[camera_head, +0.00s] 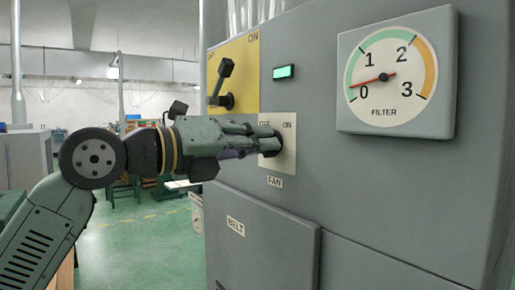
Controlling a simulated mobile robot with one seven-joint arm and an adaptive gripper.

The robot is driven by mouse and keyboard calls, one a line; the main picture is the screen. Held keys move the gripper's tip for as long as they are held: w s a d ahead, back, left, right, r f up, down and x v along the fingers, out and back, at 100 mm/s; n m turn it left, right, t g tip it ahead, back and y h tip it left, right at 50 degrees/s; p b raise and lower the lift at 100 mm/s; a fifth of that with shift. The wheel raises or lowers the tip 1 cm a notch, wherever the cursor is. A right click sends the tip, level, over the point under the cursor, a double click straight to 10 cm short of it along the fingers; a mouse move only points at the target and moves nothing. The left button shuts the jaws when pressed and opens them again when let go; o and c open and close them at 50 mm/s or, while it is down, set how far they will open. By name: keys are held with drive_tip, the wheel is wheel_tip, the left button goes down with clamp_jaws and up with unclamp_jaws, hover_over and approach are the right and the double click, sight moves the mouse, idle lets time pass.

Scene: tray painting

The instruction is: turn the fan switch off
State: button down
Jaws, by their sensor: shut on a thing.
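The fan switch is a dark rotary knob (277,144) on a cream plate (290,160) marked OFF at the left and ON at the right, with a FAN label below. My gripper (272,143) reaches in from the left and is shut on the knob. The fingers hide much of the knob, so I cannot tell which way it points. The OFF lettering is partly covered by my gripper.
Above on the grey cabinet are a black lever (224,82) on a yellow plate (240,75), a lit green lamp (284,72) and a filter gauge (385,82) with its red needle near 0. A BELT-labelled panel (270,245) juts out below. Open floor lies left.

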drive_tip(key=shift+r+n, duration=0.1)
drive_tip(key=shift+n, duration=0.3)
drive_tip(key=c, duration=1.6)
unclamp_jaws()
drive_tip(key=v, duration=1.2)
